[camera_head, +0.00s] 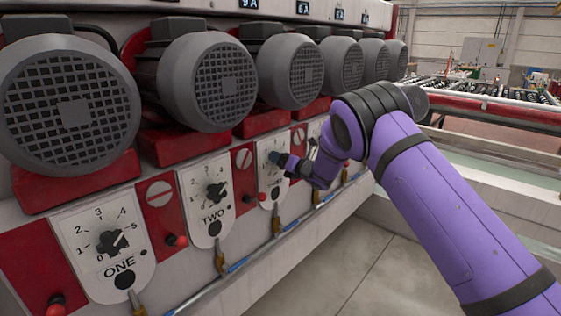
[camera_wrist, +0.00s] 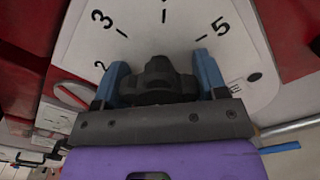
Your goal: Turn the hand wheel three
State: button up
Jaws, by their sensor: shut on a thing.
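The hand wheel three is a black knob (camera_wrist: 158,82) on a white dial plate (camera_wrist: 165,40), with the marks 3 and 5 showing in the wrist view. My gripper (camera_wrist: 160,86) has its two blue fingers on either side of the knob and is shut on it. The gripper body hides the lower part of the plate. In the head view my gripper (camera_head: 277,160) is at the third dial plate (camera_head: 265,150), and its fingers and my arm cover the knob and much of that plate.
Dial plates ONE (camera_head: 103,250) and TWO (camera_head: 207,195) stand to the left, each with a black knob. Large grey motors (camera_head: 70,105) overhang the dials. Red knobs (camera_head: 176,240) sit between plates. A blue pipe (camera_head: 240,262) runs below. The floor (camera_head: 370,265) in front is clear.

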jog(key=shift+f, duration=0.2)
jog(key=o, duration=0.9)
jog(key=shift+r, duration=0.1)
jog(key=shift+o, duration=0.2)
jog(key=v, duration=1.1)
